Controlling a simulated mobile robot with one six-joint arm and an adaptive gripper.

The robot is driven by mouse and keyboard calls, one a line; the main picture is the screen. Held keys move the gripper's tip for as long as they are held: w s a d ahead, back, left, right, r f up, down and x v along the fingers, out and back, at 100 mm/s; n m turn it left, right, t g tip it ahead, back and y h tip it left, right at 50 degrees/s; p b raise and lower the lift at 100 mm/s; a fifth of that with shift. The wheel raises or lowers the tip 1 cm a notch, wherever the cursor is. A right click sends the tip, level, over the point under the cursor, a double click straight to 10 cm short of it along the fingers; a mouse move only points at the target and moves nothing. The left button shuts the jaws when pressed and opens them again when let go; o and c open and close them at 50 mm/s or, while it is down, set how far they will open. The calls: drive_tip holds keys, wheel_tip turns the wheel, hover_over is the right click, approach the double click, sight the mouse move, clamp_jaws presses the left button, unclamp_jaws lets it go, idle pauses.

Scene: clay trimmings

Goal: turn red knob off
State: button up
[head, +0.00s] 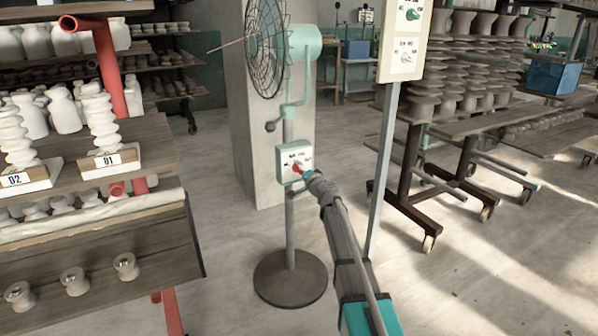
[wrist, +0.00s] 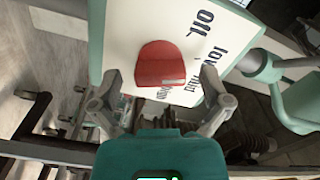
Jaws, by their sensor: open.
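The red knob (wrist: 160,66) sits on a white control panel (wrist: 125,35) with a teal edge. Printed words, among them "Off" and "low", curve around the knob's right side in the wrist view. Which word the knob points to I cannot tell. My gripper (wrist: 161,88) is open, with one finger on each side of the knob and visible gaps between. In the head view, the control box (head: 282,164) is on the fan's stand, and my gripper (head: 306,174) is right at the small red knob (head: 296,167), partly covering the panel.
The caged fan (head: 266,45) stands on a round base (head: 290,279) before a concrete pillar (head: 245,120). A cream panel with a green knob (head: 413,14) and a pale knob (head: 406,59) is on a post at right. Pottery shelves (head: 150,250) stand left, racks right.

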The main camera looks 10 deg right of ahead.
drive_tip(key=shift+w+a, duration=0.1)
drive_tip(key=shift+w, duration=0.1)
drive_tip(key=c, duration=1.2)
drive_tip(key=shift+o, duration=0.2)
drive_tip(key=shift+a, duration=0.2)
drive_tip(key=shift+d, duration=0.15)
drive_tip(key=shift+n, duration=0.3)
drive_tip(key=shift+d+n, duration=0.15)
drive_tip(key=shift+n, duration=0.85)
drive_tip(key=n, duration=0.6)
drive_tip(key=shift+w+d, duration=0.1)
drive_tip(key=shift+n, duration=0.3)
